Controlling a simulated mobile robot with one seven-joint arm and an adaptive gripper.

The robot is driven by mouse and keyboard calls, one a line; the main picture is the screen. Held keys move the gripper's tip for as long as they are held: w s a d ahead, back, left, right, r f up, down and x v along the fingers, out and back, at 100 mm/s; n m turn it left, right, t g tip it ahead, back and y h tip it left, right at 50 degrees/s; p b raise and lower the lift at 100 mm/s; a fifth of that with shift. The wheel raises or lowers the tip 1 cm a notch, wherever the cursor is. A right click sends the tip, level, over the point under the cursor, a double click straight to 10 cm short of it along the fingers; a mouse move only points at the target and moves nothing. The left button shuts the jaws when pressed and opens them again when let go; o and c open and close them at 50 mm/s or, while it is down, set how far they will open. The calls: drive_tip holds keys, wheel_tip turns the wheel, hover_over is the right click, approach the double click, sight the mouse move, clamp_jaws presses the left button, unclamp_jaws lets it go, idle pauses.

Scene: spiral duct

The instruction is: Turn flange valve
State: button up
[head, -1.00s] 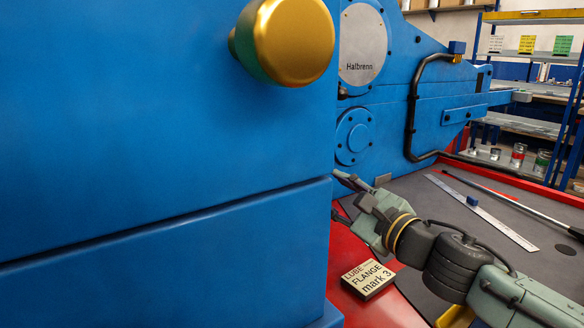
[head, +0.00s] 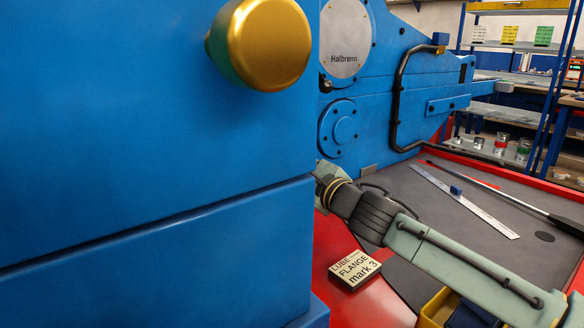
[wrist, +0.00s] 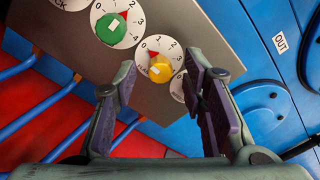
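In the wrist view, a grey panel (wrist: 75,35) carries dials with coloured knobs. A yellow knob (wrist: 161,70) on a white dial numbered 0 to 3 shows between the fingers of my open gripper (wrist: 159,70); I cannot tell whether they touch it. A green knob (wrist: 111,28) sits on another dial to its upper left. A third dial (wrist: 178,88) is mostly hidden behind the right finger. In the head view, the gripper is hidden behind the blue housing. A card (head: 356,269) there reads "LUBE", "FLANGE", "mark 3".
The blue housing (head: 150,170) with a gold knob (head: 259,45) fills the head view's left side. In the wrist view, blue pipes (wrist: 50,85) run left of the panel.

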clamp_jaws()
idle(0.5)
drive_tip(key=shift+r+m+p, duration=0.1)
drive_tip(key=shift+m+p, duration=0.2)
drive_tip(key=shift+p, duration=0.05)
drive_tip(key=shift+m+g+y+p, duration=0.3)
drive_tip(key=shift+m+p, duration=2.7)
drive_tip(key=shift+m, duration=3.2)
drive_tip(key=shift+m+g+y+p, duration=0.25)
drive_tip(key=shift+m+p, duration=2.75)
drive_tip(key=shift+m, duration=3.2)
